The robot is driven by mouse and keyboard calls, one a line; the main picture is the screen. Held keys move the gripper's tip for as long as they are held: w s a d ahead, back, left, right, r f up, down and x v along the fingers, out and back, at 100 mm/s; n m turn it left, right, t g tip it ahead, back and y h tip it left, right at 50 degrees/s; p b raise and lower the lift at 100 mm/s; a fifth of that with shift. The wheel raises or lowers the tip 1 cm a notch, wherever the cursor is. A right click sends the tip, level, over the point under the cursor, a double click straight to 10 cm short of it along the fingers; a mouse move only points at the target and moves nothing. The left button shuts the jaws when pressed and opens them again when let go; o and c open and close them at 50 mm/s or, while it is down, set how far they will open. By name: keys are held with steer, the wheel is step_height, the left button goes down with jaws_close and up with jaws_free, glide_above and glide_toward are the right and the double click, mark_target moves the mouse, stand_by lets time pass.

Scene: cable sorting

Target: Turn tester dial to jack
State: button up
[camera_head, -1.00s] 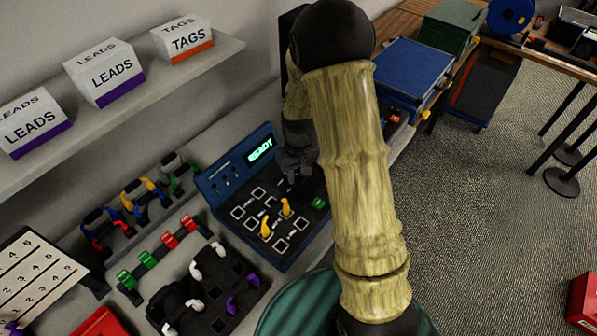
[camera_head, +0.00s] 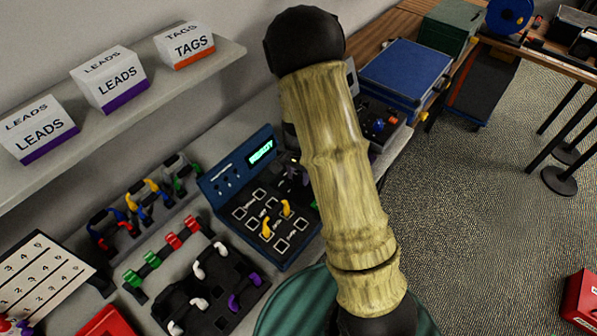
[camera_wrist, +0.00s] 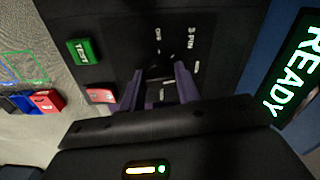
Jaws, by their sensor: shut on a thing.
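The tester (camera_head: 285,252) has a dark deck and a blue back panel with a lit green screen (camera_head: 262,152). The screen reads READY in the wrist view (camera_wrist: 296,75). My gripper (camera_wrist: 162,85) points down at the deck, its two purple-grey fingers closed around the dark dial (camera_wrist: 159,72). Small white labels ring the dial; one reads 3 PIN, and I cannot make out which one the dial points to. In the head view my gripper (camera_head: 294,172) is at the tester's right part, mostly behind my arm, and the dial is hidden.
A green TEST button (camera_wrist: 85,52) and a red button (camera_wrist: 100,95) lie close beside the fingers. Two yellow plugs (camera_head: 267,229) stand on the tester deck. Racks of coloured cables (camera_head: 160,257) stand to the left. A shelf with boxes (camera_head: 110,85) hangs above.

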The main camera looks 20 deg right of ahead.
mark_target(298, 175)
steer(key=shift+m+p, duration=0.3)
steer(key=shift+m, duration=0.7)
steer(key=o, duration=1)
step_height(298, 175, up, 18)
steer(key=shift+f+b, duration=0.25)
steer(key=shift+b, duration=0.2)
